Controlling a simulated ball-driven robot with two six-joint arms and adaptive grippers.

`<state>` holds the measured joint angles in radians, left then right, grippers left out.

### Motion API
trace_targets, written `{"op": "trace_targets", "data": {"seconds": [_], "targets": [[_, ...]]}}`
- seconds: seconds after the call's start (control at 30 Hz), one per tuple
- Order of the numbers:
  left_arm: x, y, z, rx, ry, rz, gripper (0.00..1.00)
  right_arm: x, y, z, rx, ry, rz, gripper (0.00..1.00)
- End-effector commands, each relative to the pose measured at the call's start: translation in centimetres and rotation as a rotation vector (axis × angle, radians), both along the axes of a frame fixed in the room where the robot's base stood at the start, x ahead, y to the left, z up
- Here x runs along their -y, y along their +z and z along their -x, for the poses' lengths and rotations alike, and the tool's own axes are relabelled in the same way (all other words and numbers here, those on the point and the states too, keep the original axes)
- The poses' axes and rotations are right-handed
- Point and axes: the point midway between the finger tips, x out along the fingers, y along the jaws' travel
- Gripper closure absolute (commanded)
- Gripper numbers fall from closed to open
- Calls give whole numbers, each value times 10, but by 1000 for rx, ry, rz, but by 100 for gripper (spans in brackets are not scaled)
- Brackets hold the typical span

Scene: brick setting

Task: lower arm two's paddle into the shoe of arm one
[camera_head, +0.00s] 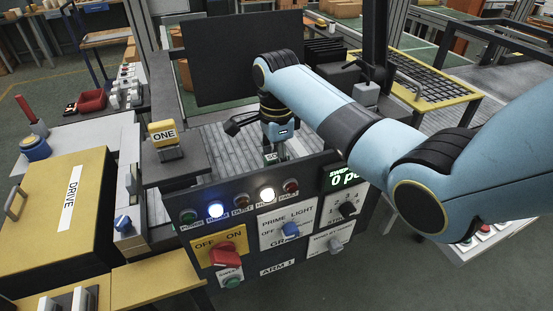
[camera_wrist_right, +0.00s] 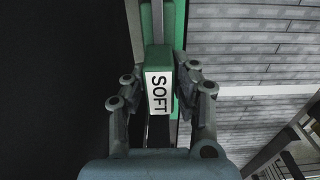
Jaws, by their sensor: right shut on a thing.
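A green block labelled SOFT (camera_wrist_right: 158,92) sits between the fingers of my right gripper (camera_wrist_right: 160,84) in the right wrist view, and the gripper is shut on it. A grey strip and green edging run on beyond the block. A yellow block marked ONE (camera_head: 163,134) stands on the left post. I cannot make out a shoe. My left gripper is not in view.
A large dark panel (camera_head: 235,60) stands behind the right gripper, and a slatted grey bed (camera_head: 215,150) lies below. A yellow DRIVE box (camera_head: 62,215) is at left. A yellow-framed grid (camera_head: 430,80) is at right. The panel's knobs and red switch face me.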

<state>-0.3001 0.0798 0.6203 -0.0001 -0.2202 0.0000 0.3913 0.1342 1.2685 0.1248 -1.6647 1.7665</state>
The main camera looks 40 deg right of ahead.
Motion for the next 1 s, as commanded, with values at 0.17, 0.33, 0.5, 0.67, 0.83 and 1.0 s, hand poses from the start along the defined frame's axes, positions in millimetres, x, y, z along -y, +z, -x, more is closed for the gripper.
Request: {"op": "trace_targets", "data": {"seconds": [0.17,0.33,0.5,0.67,0.83,1.0], "targets": [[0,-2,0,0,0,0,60,0,-4,-1,2,0,0,100],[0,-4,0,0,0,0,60,0,-8,-1,2,0,0,100],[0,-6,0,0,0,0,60,0,-12,-1,2,0,0,100],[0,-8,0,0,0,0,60,0,-16,-1,1,0,0,100],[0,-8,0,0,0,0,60,0,-16,-1,2,0,0,58],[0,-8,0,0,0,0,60,0,-16,0,1,0,0,48]]}}
